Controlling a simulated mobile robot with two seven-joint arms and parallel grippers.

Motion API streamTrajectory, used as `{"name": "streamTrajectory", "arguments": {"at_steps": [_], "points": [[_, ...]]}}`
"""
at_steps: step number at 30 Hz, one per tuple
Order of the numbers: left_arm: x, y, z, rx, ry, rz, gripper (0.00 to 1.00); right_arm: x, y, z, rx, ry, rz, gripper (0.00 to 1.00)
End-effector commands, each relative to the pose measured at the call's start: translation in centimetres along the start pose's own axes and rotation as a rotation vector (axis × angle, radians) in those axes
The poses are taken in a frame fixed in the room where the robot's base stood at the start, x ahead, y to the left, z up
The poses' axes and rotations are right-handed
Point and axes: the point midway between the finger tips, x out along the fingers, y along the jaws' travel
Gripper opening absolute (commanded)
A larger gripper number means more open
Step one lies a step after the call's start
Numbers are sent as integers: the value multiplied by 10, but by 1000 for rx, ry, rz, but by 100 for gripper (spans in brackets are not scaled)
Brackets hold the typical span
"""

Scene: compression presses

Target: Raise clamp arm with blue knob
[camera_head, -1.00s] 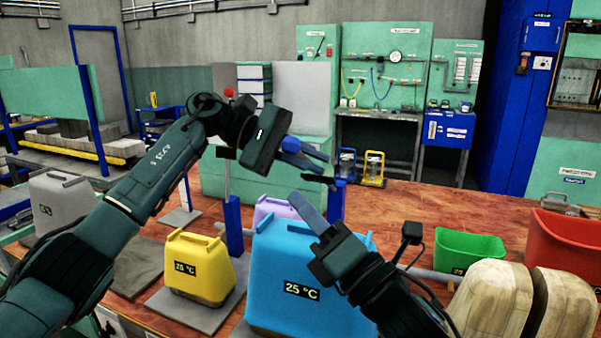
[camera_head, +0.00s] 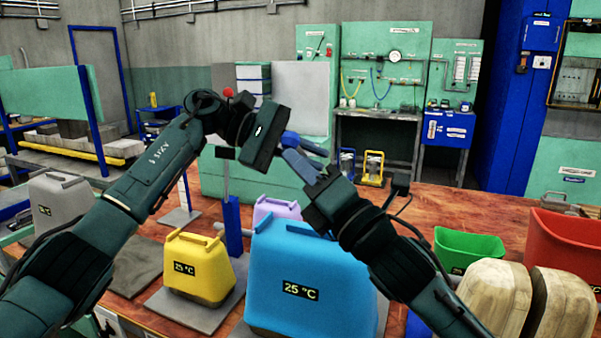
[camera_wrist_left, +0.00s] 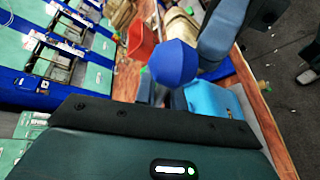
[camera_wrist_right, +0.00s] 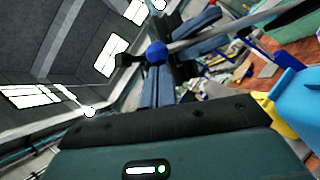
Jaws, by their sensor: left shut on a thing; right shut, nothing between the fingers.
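The blue knob (camera_head: 290,138) is small in the head view, at the tip of my left gripper (camera_head: 300,145). It shows large and faceted in the left wrist view (camera_wrist_left: 175,62), against a finger of my left gripper, which is shut on it. My right gripper (camera_head: 300,163) is shut and empty, its fingertips just below and beside the knob. In the right wrist view its two closed fingers point at the knob (camera_wrist_right: 157,52), and the grey clamp arm (camera_wrist_right: 205,38) runs to the right from there. My grippers largely hide the clamp arm in the head view.
A blue 25 °C block (camera_head: 305,265) stands below the grippers, with a yellow one (camera_head: 198,268) and a purple one (camera_head: 275,208) nearby. A red knob (camera_head: 229,92) is behind my left arm. Green (camera_head: 468,248) and red (camera_head: 565,240) bins stand right.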

Motion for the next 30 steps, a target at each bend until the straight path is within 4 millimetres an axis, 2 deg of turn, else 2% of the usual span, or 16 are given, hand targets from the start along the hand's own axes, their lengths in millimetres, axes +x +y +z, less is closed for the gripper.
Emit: {"name": "streamTrajectory", "arguments": {"at_steps": [1,10,11,18,26,30], "points": [[4,-7,1,3,-10,-26,0,4,2,11,1,-16,-5,0],[8,-10,1,3,-15,-36,0,5,0,15,6,-22,-13,0],[8,-10,1,3,-15,-36,14,5,0,15,6,-22,-13,0],[8,-10,0,1,-15,-37,33,5,1,15,3,-22,-11,0],[5,-10,-1,-2,-11,-35,33,5,2,14,4,-21,-8,0],[-10,-9,-2,-3,-7,-30,33,5,2,14,4,-20,-7,0]]}}
